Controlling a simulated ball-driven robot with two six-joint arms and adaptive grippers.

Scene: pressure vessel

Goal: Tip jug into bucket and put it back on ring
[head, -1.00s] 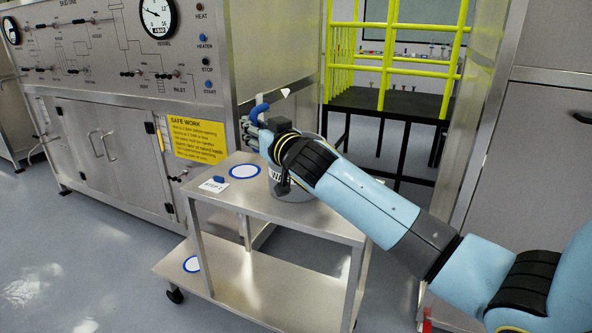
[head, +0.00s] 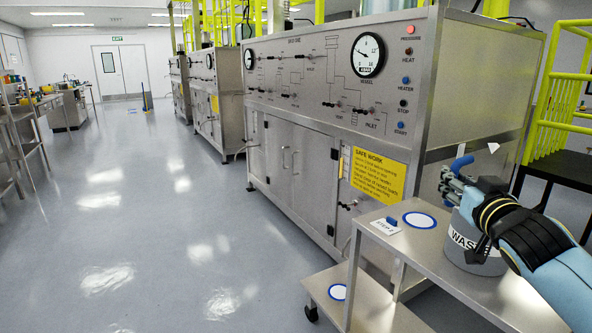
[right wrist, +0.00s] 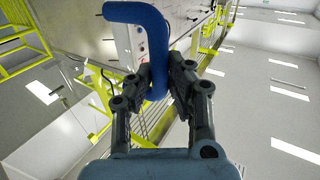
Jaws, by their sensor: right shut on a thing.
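My right gripper (head: 452,184) is shut on a blue handle (head: 461,163), which I take to be the jug's. The bent blue handle also shows between the fingers in the right wrist view (right wrist: 157,55). The jug's body cannot be told apart from the steel behind it. A small white pointed patch shows right of the handle. The grey bucket (head: 462,256), marked "WAS...", stands on the cart top below the gripper, partly hidden by my right arm. A blue-edged white ring (head: 419,220) lies bare on the cart top, left of the bucket. My left gripper is not in view.
The steel cart (head: 440,262) has a lower shelf with another blue-edged ring (head: 338,292). A white card (head: 385,226) with a blue piece lies near the top's left corner. The gauge panel cabinet (head: 300,165) stands close behind. Open floor lies left.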

